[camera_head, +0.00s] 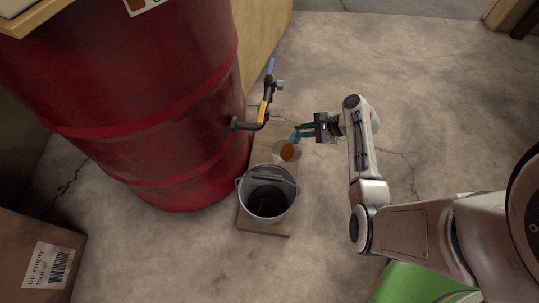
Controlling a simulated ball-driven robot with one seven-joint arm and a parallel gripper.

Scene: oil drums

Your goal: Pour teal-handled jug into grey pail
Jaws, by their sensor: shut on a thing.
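The grey pail (267,217) stands upright on a wooden board beside the red drum, its handle lying across the top. Its inside is dark and I cannot tell what it holds. My gripper (303,131) is shut on the teal handle of the jug (288,151). The jug is small in the view, with an amber-brown part facing me, and appears just above the pail's far rim in the picture. I cannot tell its exact tilt or height, and no stream is visible.
A large red drum (150,90) with a tap (262,112) stands left of the pail. A wooden board (259,228) lies under the pail. A cardboard box (40,255) is at lower left and a green surface (405,284) at lower right. Concrete floor right of my gripper is clear.

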